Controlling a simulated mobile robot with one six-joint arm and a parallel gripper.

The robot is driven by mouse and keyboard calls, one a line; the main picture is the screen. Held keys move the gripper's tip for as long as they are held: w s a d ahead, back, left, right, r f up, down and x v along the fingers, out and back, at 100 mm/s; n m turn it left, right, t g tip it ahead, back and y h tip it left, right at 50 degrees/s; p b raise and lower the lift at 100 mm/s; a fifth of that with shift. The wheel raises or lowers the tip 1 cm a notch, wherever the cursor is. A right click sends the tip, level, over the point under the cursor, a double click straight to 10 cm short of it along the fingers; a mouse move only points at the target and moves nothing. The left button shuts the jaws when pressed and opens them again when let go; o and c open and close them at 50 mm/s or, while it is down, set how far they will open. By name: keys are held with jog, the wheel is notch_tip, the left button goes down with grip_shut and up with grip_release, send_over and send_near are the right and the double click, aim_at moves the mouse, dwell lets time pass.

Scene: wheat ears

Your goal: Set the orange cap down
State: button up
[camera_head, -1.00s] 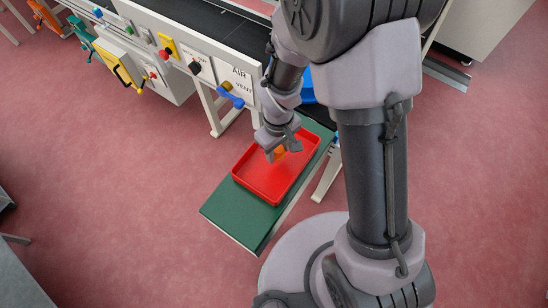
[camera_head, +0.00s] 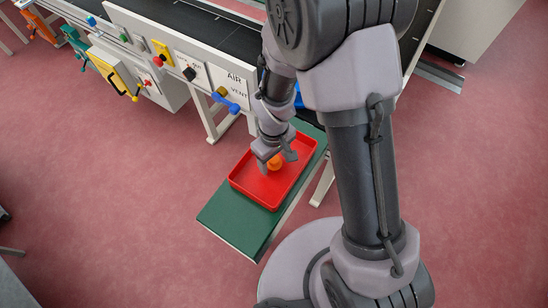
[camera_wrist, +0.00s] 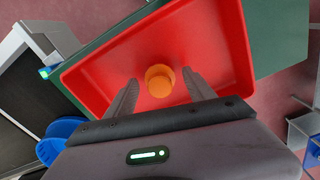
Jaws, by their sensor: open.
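The orange cap (camera_head: 275,162) is in the red tray (camera_head: 262,199), and its round top shows in the wrist view (camera_wrist: 160,80). The tray lies on a green board (camera_head: 225,222). My gripper (camera_head: 277,165) is open just above the tray. In the wrist view its fingers (camera_wrist: 160,92) stand on either side of the cap, with a gap on each side. The cap appears to rest on the tray floor. The gripper partly hides it in the head view.
A white panel with AIR and VENT labels (camera_head: 236,82) and a blue valve handle (camera_head: 226,102) stands behind the tray. A blue round thing (camera_wrist: 55,140) is at the lower left in the wrist view. The tray floor around the cap is bare.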

notch_tip(320, 180, up, 12)
jog(key=p, duration=0.4)
notch_tip(320, 180, up, 7)
jog(key=m+t, duration=0.1)
jog(key=m, duration=0.2)
send_over(274, 159)
jog(key=d, duration=0.2)
jog(key=s+d+r+m+t+y, duration=0.1)
jog(key=s+d+r+m+t, duration=0.1)
jog(key=s+r+m, duration=0.2)
jog(key=s+d+r+m+t+y, duration=0.1)
jog(key=s+d+r+m+t, duration=0.1)
jog(key=s+r+m, duration=0.2)
jog(key=s+r, duration=0.3)
jog(key=r, duration=0.4)
jog(key=shift+s+d+r+m+t, duration=0.15)
jog(key=shift+d+r+m+t, duration=0.05)
jog(key=shift+d+m+t, duration=0.2)
notch_tip(274, 159, down, 7)
jog(key=b, duration=0.7)
jog(key=shift+f, duration=0.2)
